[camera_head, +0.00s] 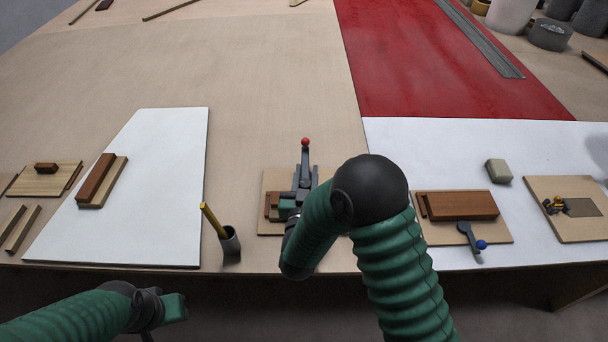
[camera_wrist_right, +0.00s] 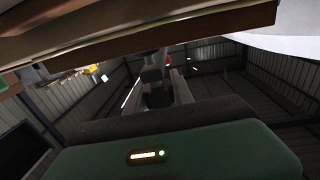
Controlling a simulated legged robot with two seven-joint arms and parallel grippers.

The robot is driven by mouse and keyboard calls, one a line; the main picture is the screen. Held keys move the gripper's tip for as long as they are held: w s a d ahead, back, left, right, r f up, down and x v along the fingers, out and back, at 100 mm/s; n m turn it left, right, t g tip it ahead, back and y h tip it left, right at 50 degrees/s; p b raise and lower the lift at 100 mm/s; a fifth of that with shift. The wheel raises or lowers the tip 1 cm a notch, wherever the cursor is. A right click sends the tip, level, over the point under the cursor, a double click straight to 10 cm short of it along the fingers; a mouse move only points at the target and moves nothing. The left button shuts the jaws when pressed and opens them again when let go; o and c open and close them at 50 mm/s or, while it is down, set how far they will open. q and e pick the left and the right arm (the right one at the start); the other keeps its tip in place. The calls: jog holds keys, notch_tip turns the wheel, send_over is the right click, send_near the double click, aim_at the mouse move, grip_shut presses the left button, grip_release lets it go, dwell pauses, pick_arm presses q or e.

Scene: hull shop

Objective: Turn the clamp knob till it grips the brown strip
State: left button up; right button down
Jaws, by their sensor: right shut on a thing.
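A dark grey clamp (camera_head: 305,178) with a red ball on its upright lever stands on a small wooden board (camera_head: 268,182) at the table's front edge. The brown strip (camera_head: 272,204) lies on this board, left of the clamp. My right gripper (camera_head: 289,206) is at the front of the clamp, shut on what seems to be its knob; the fingers and my arm hide the knob. The wrist view shows the dark fingers (camera_wrist_right: 157,92) close together, with a red ball (camera_wrist_right: 168,63) behind them. My left gripper (camera_head: 172,307) is low, off the table's front edge; its fingertips are unclear.
A dark cup (camera_head: 230,244) with a yellow stick stands left of the clamp board. A white panel (camera_head: 165,150) with brown blocks lies further left. On the right, another board (camera_head: 432,230) carries a brown block and a blue-ball lever (camera_head: 470,237). The table behind the clamp is clear.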

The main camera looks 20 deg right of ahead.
jog(key=shift+h, duration=0.3)
jog(key=c, duration=1.1)
grip_release()
jog(key=shift+s, duration=0.1)
jog(key=v, duration=1.6)
jog(key=shift+s+a, duration=0.25)
jog(key=shift+s, duration=0.05)
jog(key=shift+r, duration=0.1)
